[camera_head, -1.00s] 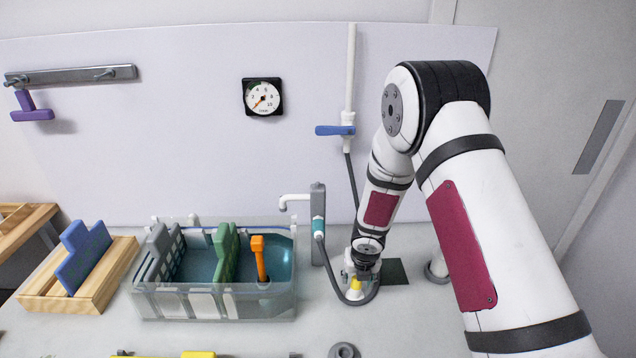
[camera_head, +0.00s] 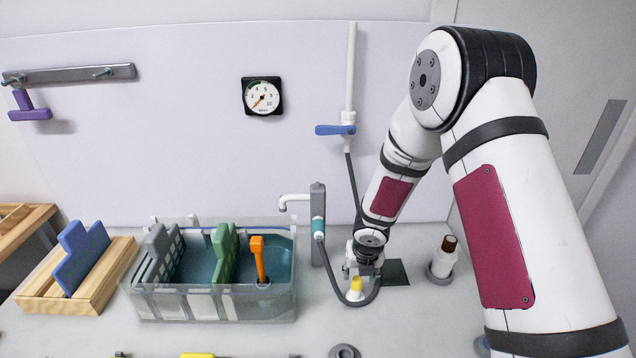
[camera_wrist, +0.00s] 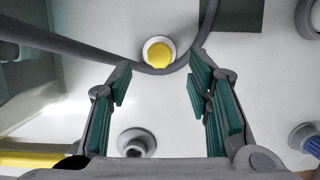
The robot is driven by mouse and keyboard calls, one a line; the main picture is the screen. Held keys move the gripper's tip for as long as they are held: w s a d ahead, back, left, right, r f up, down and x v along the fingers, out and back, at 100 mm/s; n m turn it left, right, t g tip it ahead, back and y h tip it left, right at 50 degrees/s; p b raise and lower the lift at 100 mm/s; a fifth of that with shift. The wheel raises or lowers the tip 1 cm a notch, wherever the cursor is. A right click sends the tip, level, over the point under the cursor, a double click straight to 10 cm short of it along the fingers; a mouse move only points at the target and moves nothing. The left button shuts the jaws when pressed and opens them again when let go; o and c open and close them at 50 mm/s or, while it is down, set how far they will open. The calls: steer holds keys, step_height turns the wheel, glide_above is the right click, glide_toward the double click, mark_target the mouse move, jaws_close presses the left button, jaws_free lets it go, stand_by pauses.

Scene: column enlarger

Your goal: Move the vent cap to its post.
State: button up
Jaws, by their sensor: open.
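A small yellow-topped white piece (camera_head: 356,287), which looks like the vent cap, stands on the worktop beside the grey hose. In the wrist view the yellow top (camera_wrist: 158,52) shows from above, just beyond the gap between my fingertips. My gripper (camera_wrist: 158,80) is open and empty, with one green-padded finger on each side. In the head view my gripper (camera_head: 364,268) is just behind the yellow piece, partly hidden by its own wrist. A grey round fitting with a raised centre (camera_wrist: 136,143), possibly the post, is nearer; it also shows at the head view's bottom edge (camera_head: 345,351).
The grey hose (camera_wrist: 110,57) curves close around the yellow piece. A dark square (camera_head: 396,272) lies to the right, then a brown-topped white bottle (camera_head: 442,262) in a grey ring. A faucet column (camera_head: 318,225) and a clear water tub (camera_head: 215,305) stand left.

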steer(key=shift+v, duration=1.65)
steer(key=s+d+r+m+h, duration=0.1)
steer(key=s+d+r+m, duration=0.1)
steer(key=s+r+m, duration=0.55)
steer(key=s+d+r+m+t+h, duration=0.1)
steer(key=s+d+r+m, duration=0.2)
steer(key=r, duration=0.7)
steer(key=s+d+r+m+h, duration=0.1)
steer(key=s+d+r+m, duration=0.15)
steer(key=r+m, duration=0.55)
steer(key=s+r+m+y, duration=0.1)
steer(key=s+r+m, duration=0.3)
steer(key=s+m, duration=0.4)
steer(key=s+a+r+m+t+y, duration=0.1)
steer(key=s+r+m+y, duration=0.1)
steer(key=s+m, duration=0.5)
steer(key=shift+s+r+m+b, duration=0.4)
steer(key=shift+r+m, duration=0.5)
steer(key=shift+m, duration=0.25)
